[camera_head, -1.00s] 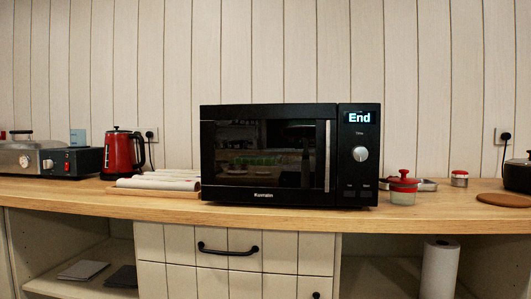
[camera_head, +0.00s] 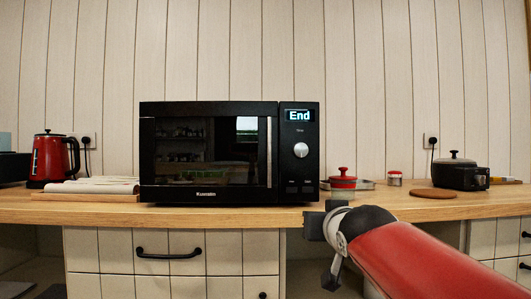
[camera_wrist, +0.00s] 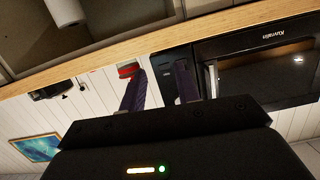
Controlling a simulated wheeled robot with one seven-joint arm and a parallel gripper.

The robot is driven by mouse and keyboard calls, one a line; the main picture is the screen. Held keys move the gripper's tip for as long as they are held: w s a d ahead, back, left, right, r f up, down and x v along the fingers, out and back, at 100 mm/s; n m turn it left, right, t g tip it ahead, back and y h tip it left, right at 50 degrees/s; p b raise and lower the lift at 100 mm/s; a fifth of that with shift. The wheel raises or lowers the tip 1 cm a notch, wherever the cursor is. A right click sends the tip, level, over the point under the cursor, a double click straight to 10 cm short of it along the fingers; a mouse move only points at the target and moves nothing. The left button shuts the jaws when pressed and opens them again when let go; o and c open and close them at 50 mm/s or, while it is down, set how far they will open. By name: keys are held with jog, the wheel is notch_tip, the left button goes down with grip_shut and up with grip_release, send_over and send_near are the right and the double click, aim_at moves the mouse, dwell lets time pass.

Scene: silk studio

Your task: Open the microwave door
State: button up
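The black microwave (camera_head: 210,195) stands on the wooden counter with its door (camera_head: 205,150) closed. Its upright silver handle (camera_head: 269,152) is at the door's right edge, beside the control panel (camera_head: 299,170) with a knob and a display reading "End". In the wrist view, which is upside down, the microwave door (camera_wrist: 265,75) and handle (camera_wrist: 212,79) lie right of my gripper (camera_wrist: 161,88). Its two dark fingers are apart with nothing held between them. In the head view my red arm reaches in from the lower right, its end low and right of the microwave; the fingertips are unclear there.
A black pot (camera_head: 458,174) and a round board (camera_head: 433,194) are farther right. A red kettle (camera_head: 50,160) and rolled cloths (camera_head: 95,186) are left. The counter edge (camera_head: 400,215) runs along the front.

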jog(key=w+a+r+n+t+y+b, duration=0.15)
jog(key=w+a+r+t, duration=0.25)
jog(key=w+r, duration=0.4)
jog(key=n+t+y, duration=0.2)
jog(key=y, duration=0.1)
send_near(270, 137)
jog(key=d+x, duration=0.1)
jog(key=x, duration=0.2)
jog(key=shift+m+h, duration=0.25)
jog(key=shift+m, duration=0.1)
jog(key=p+x, duration=0.1)
jog(key=x, duration=0.2)
jog(key=a+p+x, duration=0.1)
jog(key=p+x, duration=0.1)
jog(key=x, duration=0.1)
jog(key=shift+w+a+r, duration=0.15)
jog(key=shift+w+r, duration=0.05)
jog(key=shift+w, duration=0.05)
jog(key=shift+w+a+r+p, duration=0.1)
jog(key=shift+w+p, duration=0.3)
jog(key=shift+w, duration=0.1)
grip_shut()
